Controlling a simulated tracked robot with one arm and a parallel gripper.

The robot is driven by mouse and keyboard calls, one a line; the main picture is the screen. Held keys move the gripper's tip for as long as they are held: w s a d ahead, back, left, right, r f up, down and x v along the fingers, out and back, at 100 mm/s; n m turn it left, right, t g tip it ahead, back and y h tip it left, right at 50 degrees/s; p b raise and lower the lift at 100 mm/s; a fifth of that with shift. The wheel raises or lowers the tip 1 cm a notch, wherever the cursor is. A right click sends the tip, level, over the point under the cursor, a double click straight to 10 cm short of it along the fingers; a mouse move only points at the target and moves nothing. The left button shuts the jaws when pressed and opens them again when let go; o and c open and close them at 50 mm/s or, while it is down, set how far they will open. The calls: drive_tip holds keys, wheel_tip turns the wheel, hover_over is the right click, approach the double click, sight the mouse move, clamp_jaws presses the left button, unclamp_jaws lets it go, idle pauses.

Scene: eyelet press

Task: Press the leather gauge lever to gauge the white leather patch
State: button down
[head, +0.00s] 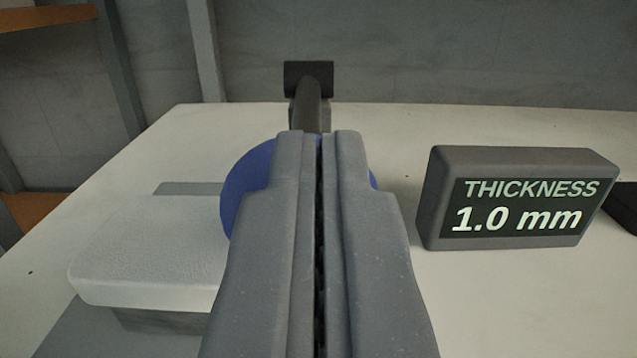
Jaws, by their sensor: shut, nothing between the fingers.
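My gripper (319,135) is shut and empty, pointing away from the camera in the middle of the head view. It covers most of a round blue part (243,185), which shows on both sides of the fingers. Beyond the fingertips stands a dark bracket with an arm (309,82), apparently the gauge lever's. Whether my fingers touch the lever or the blue part cannot be told. The white leather patch (145,245) is at left, a thick pale slab on a grey support; its right end is hidden behind my gripper. A gauge display (520,205) at right reads "THICKNESS 1.0 mm".
The pale table top (480,300) is clear in front of the display and at the back left. A dark object (623,205) is cut off at the right edge. A grey wall with posts stands behind, and orange shelving (45,18) is at far left.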

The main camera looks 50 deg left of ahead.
drive_tip(key=shift+s+f, duration=0.1)
drive_tip(key=shift+f, duration=0.2)
wheel_tip(320, 180, up, 4)
drive_tip(key=s+d+p, duration=0.1)
drive_tip(key=p+v, duration=0.1)
drive_tip(key=v, duration=0.9)
drive_tip(key=shift+d+f, duration=0.2)
drive_tip(key=shift+f, duration=0.15)
drive_tip(key=shift+w, duration=0.1)
